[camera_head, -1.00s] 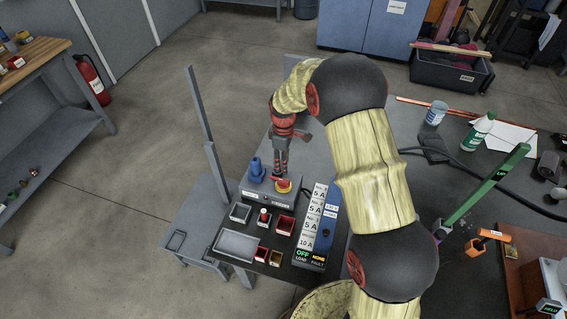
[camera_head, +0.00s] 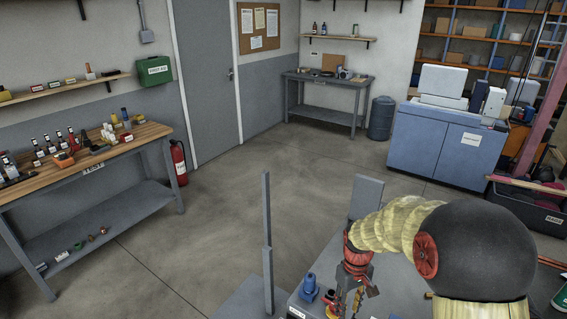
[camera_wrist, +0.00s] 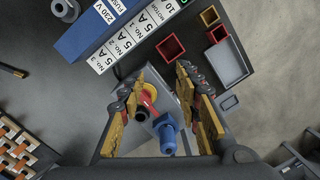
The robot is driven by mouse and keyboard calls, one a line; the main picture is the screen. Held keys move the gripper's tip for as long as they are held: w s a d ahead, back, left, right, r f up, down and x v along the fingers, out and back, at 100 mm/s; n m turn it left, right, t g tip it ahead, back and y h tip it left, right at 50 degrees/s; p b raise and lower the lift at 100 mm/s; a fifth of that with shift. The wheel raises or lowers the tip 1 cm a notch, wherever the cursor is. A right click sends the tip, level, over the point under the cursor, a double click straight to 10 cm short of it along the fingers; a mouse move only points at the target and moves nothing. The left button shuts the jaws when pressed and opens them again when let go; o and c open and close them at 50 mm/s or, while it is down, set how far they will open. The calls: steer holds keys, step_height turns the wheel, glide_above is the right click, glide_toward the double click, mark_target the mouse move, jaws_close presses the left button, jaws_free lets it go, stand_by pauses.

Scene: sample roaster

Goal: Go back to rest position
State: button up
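My gripper (camera_head: 348,305) points down over the workbench at the bottom of the head view. In the wrist view its two gold and black fingers (camera_wrist: 157,78) stand apart, so it is open, with nothing held between them. Below and between the fingers is a red knob on a yellow base (camera_wrist: 149,97), on a grey box. A blue cylindrical fitting (camera_wrist: 167,133) stands beside the knob; it also shows in the head view (camera_head: 309,287). The gap between fingertips and knob is hard to judge.
In the wrist view, a blue fuse box (camera_wrist: 92,28) with white labels lies upper left. A red bin (camera_wrist: 171,47) and a grey tray (camera_wrist: 226,63) lie upper right. A grey post (camera_head: 267,230) stands left of my arm. Open floor (camera_head: 200,235) lies beyond.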

steer(key=s+r+m+t, duration=0.4)
steer(key=s+r+t, duration=0.2)
steer(key=s+r, duration=1.5)
step_height(320, 180, up, 4)
steer(key=shift+s+r+t, duration=0.1)
steer(key=shift+s+t, duration=0.25)
steer(key=shift+t, duration=0.05)
steer(key=shift+a, duration=0.1)
